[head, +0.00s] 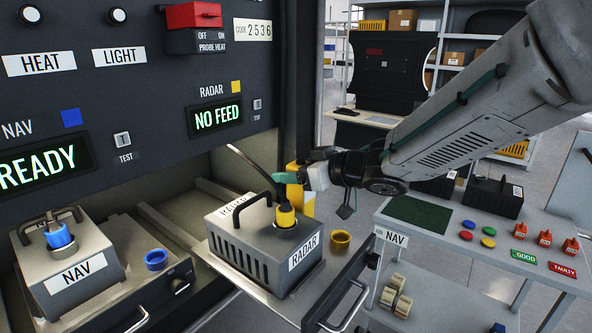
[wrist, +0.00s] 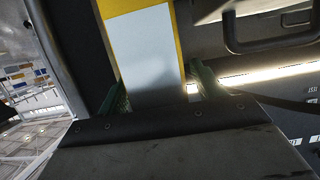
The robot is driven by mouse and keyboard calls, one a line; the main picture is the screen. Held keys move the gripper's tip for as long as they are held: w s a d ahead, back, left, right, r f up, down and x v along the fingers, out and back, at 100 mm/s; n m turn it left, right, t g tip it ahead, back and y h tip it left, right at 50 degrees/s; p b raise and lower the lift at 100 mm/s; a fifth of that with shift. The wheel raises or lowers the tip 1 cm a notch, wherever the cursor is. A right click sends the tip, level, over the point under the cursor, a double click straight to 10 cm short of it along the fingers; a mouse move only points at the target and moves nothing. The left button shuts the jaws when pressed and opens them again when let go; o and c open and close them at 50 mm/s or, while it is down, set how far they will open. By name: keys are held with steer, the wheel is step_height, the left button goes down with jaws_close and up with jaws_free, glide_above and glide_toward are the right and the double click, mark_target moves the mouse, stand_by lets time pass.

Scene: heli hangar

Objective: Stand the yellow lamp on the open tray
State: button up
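The yellow lamp (head: 308,204) is a yellow block seen in the head view just behind the RADAR box's yellow plug. In the wrist view the lamp (wrist: 148,50) shows a pale white panel with yellow edges between the two green fingers. My gripper (head: 303,176) is closed around it; in the wrist view my gripper (wrist: 160,92) has a finger against each side. The open tray (head: 340,270) is pulled out and carries the grey RADAR box (head: 250,250). I cannot tell whether the lamp's base touches anything.
The NAV box (head: 75,270) and a blue ring (head: 156,259) sit on another tray at left. A grey cart (head: 440,235) with coloured discs stands at right. The dark panel (head: 130,100) rises above the trays.

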steer(key=shift+r, duration=0.2)
steer(key=v, duration=1.2)
steer(key=s+d+m+t+h, duration=0.25)
steer(key=d+m+h, duration=0.55)
steer(key=d+h, duration=0.75)
steer(key=s+f+m+g+y, duration=0.1)
steer(key=s+g, duration=0.4)
steer(key=s, duration=0.7)
steer(key=s+d+f+m+g+y, duration=0.1)
steer(key=s+f+g+y, duration=0.2)
steer(key=s, duration=0.9)
step_height(320, 180, down, 3)
steer(key=shift+r+g, duration=0.1)
steer(key=shift+g, duration=1.05)
steer(key=shift+w, duration=0.1)
